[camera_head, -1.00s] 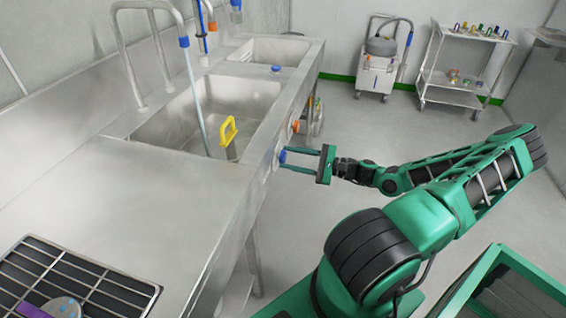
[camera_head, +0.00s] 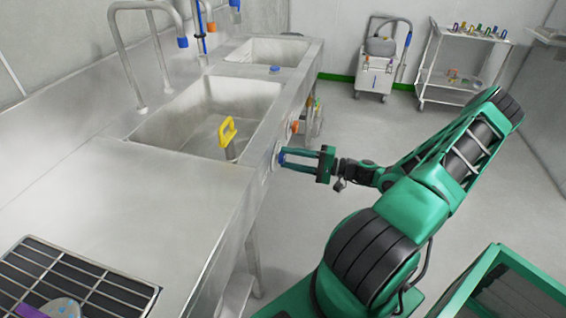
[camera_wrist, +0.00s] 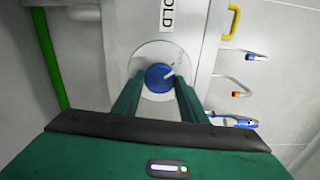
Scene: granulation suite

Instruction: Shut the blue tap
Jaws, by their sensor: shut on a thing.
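The blue tap (camera_head: 281,158) is a round knob on the front panel of the steel sink. In the wrist view the blue tap (camera_wrist: 157,78) sits on a round pale plate, with a white pointer mark slanting to the upper right. A label reading partly "OLD" is above it. My gripper (camera_head: 288,160) reaches it from the right; in the wrist view my gripper (camera_wrist: 158,86) has its two green fingers on either side of the knob, shut on it. The blue-tipped spout (camera_head: 182,41) over the near basin shows no water stream.
An orange knob (camera_head: 294,127) is farther along the same panel. A yellow-handled item (camera_head: 227,133) stands in the near basin (camera_head: 190,118). A steel trolley (camera_head: 455,75) and a wheeled unit (camera_head: 378,70) stand at the back wall. The floor between is clear.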

